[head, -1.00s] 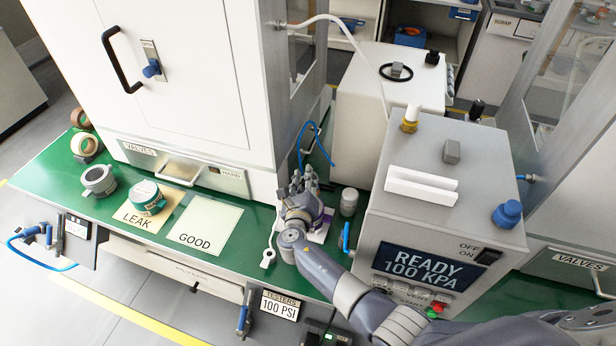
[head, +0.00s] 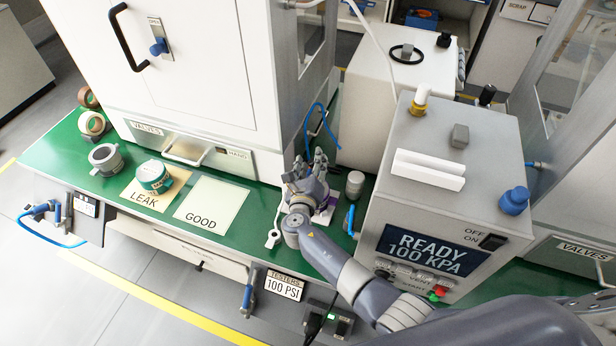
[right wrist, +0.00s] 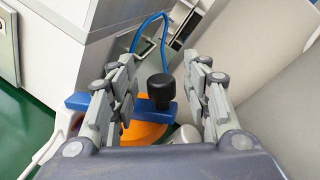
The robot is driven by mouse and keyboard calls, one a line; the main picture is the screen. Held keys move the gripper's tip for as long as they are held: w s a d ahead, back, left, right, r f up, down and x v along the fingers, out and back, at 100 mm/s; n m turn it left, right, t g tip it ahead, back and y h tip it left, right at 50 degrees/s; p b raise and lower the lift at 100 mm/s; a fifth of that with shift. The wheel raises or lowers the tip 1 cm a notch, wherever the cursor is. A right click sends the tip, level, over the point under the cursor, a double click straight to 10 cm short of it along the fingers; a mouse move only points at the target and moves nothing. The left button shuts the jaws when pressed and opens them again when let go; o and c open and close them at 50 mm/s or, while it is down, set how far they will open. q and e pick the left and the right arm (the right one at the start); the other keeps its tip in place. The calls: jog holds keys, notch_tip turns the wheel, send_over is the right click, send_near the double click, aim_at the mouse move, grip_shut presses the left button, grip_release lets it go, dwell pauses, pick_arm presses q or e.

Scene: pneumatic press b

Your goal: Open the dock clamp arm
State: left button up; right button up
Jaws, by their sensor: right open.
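In the right wrist view the dock clamp arm (right wrist: 153,112) is a blue bar with a black knob (right wrist: 161,91) standing up on it. It lies over an orange part (right wrist: 140,134). My right gripper (right wrist: 163,74) is open, with one finger to each side of the knob and a gap on both sides. In the head view my right gripper (head: 304,168) is over the green bench, between the white cabinet and the grey tester box, and hides the clamp. My left gripper is not in view.
The tester box (head: 455,140) stands close on the right, the white cabinet (head: 215,75) on the left. A blue hose (right wrist: 148,22) loops behind the clamp. A small metal cylinder (head: 355,184) stands beside the gripper. The GOOD mat (head: 212,199) is empty.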

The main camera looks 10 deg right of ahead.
jog(key=v, duration=1.1)
